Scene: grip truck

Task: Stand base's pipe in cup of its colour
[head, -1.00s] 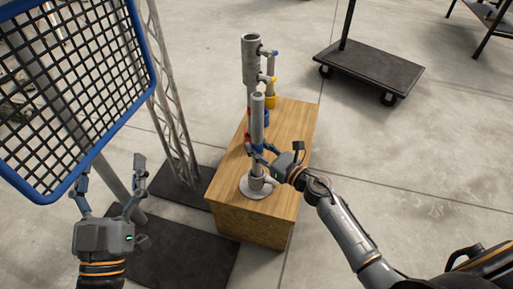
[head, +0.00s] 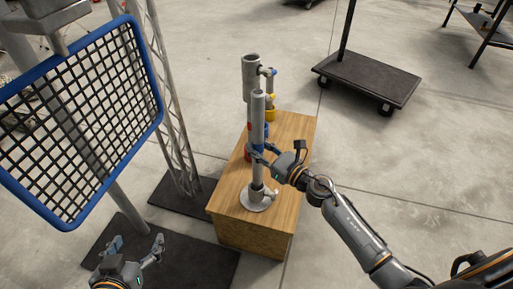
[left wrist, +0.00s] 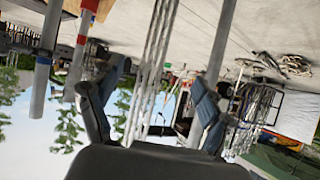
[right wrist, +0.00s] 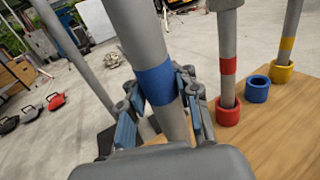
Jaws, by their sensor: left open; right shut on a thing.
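My right gripper (head: 272,160) is shut on a grey pipe (head: 258,112) with a blue band, which also shows in the right wrist view (right wrist: 153,80). The pipe is near upright above the round grey base (head: 257,199) on the wooden crate; a thinner section shows between them, and I cannot tell whether it is pipe or post. The blue cup (right wrist: 257,89) looks empty. The red cup (right wrist: 228,111) holds a red-banded pipe (right wrist: 228,65); the yellow cup (right wrist: 282,71) holds a yellow-banded pipe (right wrist: 288,40). My left gripper (head: 133,251) is open and empty, away from the crate.
The wooden crate (head: 285,150) carries the base and cups. A wide grey tube (head: 250,78) stands behind the held pipe. A blue-rimmed mesh panel (head: 75,120) and lattice post (head: 165,90) are at left. A dark cart (head: 368,78) is at back right.

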